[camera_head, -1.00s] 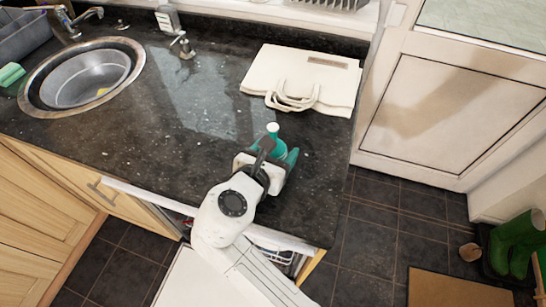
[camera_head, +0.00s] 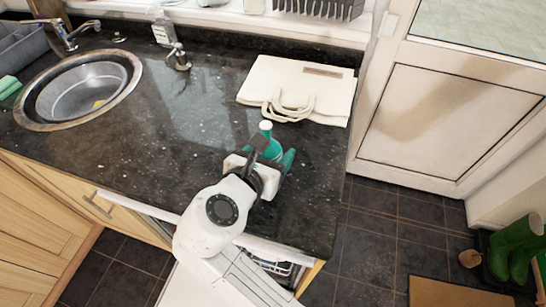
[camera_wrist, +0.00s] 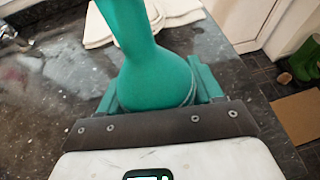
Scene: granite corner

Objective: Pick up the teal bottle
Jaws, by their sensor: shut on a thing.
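The teal bottle (camera_head: 270,148) has a white cap and stands upright, or nearly so, over the dark counter near its right end. It fills the middle of the wrist view (camera_wrist: 155,75), where its cap is out of frame. My gripper (camera_head: 274,158) is shut on the bottle, with teal fingers (camera_wrist: 207,82) on both sides of its lower body. My white wrist hides part of the bottle's base in the head view, so I cannot tell whether the base touches the counter.
A cream folded bag (camera_head: 298,88) lies on the counter behind the bottle. The counter between the sink and the bottle is clear. Green boots (camera_head: 515,245) stand on the floor at the right.

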